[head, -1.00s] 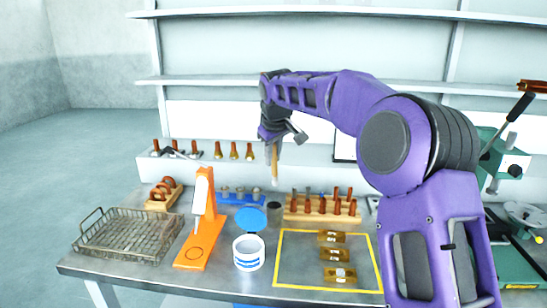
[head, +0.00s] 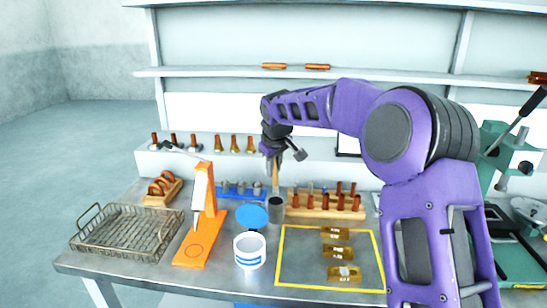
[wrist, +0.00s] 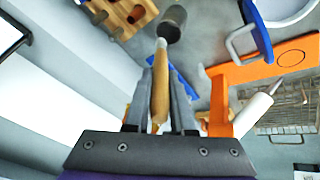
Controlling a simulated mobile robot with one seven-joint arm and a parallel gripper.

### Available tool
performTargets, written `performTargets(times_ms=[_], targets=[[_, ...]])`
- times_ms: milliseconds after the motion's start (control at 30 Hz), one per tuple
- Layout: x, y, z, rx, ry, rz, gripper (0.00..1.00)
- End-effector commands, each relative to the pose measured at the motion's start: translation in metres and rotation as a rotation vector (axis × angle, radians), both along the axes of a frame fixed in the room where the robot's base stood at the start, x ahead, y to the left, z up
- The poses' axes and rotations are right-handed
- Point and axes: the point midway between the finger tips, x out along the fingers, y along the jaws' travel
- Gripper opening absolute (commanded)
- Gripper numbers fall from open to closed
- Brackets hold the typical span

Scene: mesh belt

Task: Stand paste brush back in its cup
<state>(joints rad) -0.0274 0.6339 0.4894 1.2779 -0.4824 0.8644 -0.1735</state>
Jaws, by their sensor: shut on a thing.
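My gripper (head: 272,158) is shut on the paste brush (head: 275,180), gripping its light wooden handle. The brush hangs roughly upright, pointing down. The dark grey cup (head: 277,210) stands on the bench below it, left of the wooden block of copper pieces. In the head view the brush's lower end is just at or above the cup's rim. In the wrist view the brush handle (wrist: 159,90) runs between the fingers, its far end close to the cup (wrist: 174,20). I cannot tell whether the end is inside the mouth.
A white tub (head: 249,251) with a blue lid stands in front of the cup. An orange stand (head: 196,240) and wire basket (head: 118,236) are at left. The wooden block (head: 325,211) is close right. A yellow-outlined area (head: 300,284) with small brass plates lies in front.

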Motion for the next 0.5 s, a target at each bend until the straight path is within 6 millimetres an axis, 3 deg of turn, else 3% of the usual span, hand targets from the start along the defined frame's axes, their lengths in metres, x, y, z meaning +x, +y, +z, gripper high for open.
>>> performTargets(times_ms=[300, 500], targets=[[-0.001, 0.000, -0.038, 0.000, 0.003, 0.001, 0.00], [0.000, 0.000, -0.053, 0.000, 0.000, 0.000, 0.00]])
